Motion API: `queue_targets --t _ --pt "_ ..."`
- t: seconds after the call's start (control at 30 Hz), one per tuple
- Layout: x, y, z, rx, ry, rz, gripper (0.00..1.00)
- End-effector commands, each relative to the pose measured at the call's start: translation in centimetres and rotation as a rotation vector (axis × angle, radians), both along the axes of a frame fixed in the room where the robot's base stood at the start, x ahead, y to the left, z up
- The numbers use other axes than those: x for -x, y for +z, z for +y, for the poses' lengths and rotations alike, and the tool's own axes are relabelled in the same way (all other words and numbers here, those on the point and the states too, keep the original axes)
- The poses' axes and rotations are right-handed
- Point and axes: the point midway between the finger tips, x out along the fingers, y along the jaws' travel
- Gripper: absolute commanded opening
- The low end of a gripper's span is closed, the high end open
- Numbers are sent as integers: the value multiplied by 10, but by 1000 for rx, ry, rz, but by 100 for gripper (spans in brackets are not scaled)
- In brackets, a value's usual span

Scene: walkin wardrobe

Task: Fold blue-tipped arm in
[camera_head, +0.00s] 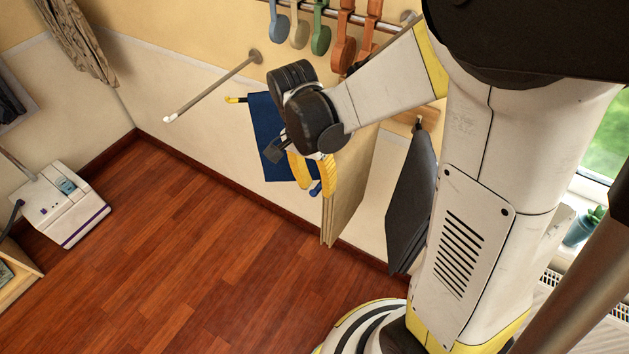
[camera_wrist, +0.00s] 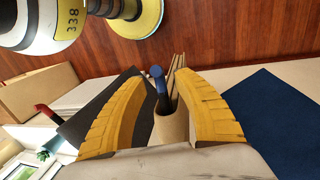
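The blue-tipped arm shows its round blue end (camera_wrist: 156,72) between my fingers in the wrist view. In the head view its blue tip (camera_head: 315,188) shows just below my fingers. A beige cloth (camera_head: 346,190) hangs beside it; a rolled beige edge (camera_wrist: 172,127) covers part of the arm in the wrist view. My gripper (camera_head: 318,185), with yellow ribbed fingers, is open. In the wrist view the fingers (camera_wrist: 162,82) stand on either side of the blue end, with gaps visible. The arm's wall mount is hidden.
A dark blue cloth (camera_head: 268,135) hangs left on a yellow-tipped arm (camera_head: 234,99). A white-tipped arm (camera_head: 205,92) sticks out further left. A dark grey cloth (camera_head: 412,200) hangs right. A red tip (camera_wrist: 45,111) shows in the wrist view. The wooden floor (camera_head: 190,260) is clear.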

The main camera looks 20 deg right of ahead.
Motion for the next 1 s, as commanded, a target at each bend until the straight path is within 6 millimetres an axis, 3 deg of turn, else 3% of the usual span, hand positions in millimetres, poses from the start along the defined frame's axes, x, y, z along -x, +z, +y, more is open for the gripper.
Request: queue_targets --t 0.27,0.4,0.8,1.0 --pt "0 -2 0 0 0 0 36" --pt "0 -2 0 0 0 0 0" --pt "0 -2 1 -1 -3 -1 0" --pt "-13 -3 8 0 -42 -1 0"
